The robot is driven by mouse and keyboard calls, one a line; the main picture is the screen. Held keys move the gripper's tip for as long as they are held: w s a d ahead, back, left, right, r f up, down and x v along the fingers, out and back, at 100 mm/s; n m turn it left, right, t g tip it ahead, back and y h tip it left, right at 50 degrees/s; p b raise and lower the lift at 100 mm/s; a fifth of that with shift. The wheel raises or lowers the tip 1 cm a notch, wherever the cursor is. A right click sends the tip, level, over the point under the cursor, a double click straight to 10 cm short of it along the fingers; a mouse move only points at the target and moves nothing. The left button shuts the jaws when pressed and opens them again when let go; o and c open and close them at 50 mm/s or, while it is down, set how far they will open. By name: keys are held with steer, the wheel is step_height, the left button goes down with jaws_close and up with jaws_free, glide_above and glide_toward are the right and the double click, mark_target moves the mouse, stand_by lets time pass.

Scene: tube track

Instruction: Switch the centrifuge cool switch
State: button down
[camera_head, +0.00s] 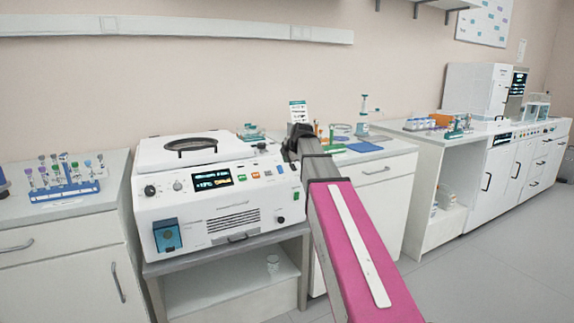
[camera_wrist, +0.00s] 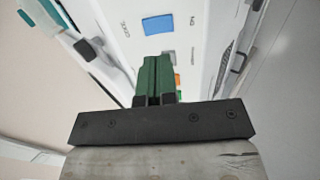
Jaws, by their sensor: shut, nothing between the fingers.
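The white centrifuge (camera_head: 215,205) stands on a low bench in the head view, with a dark display (camera_head: 213,181), knobs and small coloured buttons on its front. In the wrist view, its white panel carries a blue square switch (camera_wrist: 158,24) with small lettering beside it that is hard to read. My gripper (camera_wrist: 153,60) shows there with its green fingers shut and empty, pointing toward the panel just below the blue switch in the picture. I cannot tell whether they touch it. In the head view, my arm reaches the centrifuge's right end and its fingertips are hidden.
A blue tube rack (camera_head: 65,189) stands on the left counter. A blue mat (camera_head: 365,147) and small lab items lie on the counter right of the centrifuge. The centrifuge lid (camera_head: 190,151) is on top. The floor at the right is clear.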

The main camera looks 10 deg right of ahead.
steer(key=v, duration=0.6)
steer(key=shift+s+r, duration=0.2)
steer(key=shift+d, duration=0.1)
